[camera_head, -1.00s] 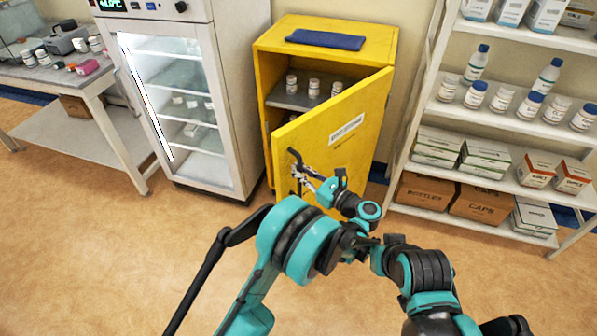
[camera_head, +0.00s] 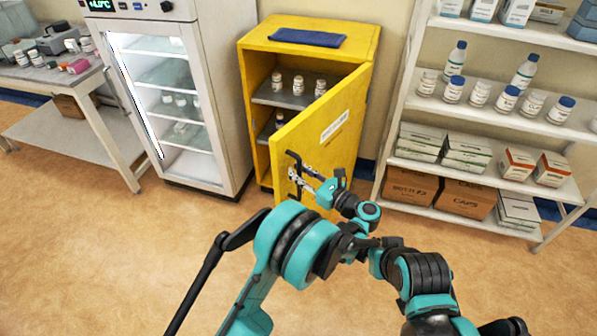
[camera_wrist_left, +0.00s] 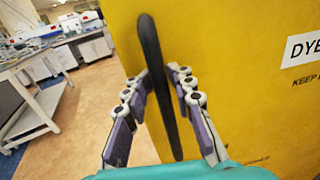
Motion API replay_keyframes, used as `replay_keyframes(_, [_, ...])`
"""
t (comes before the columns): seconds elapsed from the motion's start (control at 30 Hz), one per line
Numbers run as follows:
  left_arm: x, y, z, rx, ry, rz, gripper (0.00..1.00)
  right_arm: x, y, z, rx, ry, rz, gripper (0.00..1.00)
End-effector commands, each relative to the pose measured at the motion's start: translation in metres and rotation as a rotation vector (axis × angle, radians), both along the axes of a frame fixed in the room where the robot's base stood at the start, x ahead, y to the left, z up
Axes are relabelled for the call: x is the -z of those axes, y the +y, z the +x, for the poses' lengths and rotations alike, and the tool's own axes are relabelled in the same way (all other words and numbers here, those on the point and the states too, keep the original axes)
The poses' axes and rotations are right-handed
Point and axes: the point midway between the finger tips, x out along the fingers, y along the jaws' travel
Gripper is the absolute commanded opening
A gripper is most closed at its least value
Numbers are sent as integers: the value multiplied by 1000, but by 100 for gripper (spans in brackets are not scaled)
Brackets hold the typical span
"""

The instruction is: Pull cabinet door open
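The yellow cabinet (camera_head: 262,130) stands at the back centre with its door (camera_head: 340,105) part open. The door is hinged at the right and its free left edge stands out toward me. A black upright handle (camera_wrist_left: 149,45) is on the door near that edge. My left gripper (camera_head: 296,175) is at the handle in the head view. In the left wrist view, the fingers of my left gripper (camera_wrist_left: 160,75) lie on both sides of the handle, tips closed in against it. My right gripper is not in view.
Small bottles stand on shelves inside the cabinet, and a blue folded cloth (camera_head: 308,37) lies on top. A glass-front fridge (camera_head: 215,110) stands close at the left. A stocked white shelf rack (camera_head: 395,120) stands at the right. The floor (camera_head: 130,250) in front is clear.

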Motion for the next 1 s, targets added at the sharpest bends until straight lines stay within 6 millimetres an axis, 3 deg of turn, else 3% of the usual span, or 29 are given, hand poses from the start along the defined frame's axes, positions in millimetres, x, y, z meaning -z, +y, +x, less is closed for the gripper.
replay_keyframes(0.37, [-4,-1,0,2,0,0,34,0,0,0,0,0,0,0])
replay_keyframes(0.8, [-81,0,0,1,0,0,34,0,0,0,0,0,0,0])
replay_keyframes(1.0, [-98,0,0,1,0,0,34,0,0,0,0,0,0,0])
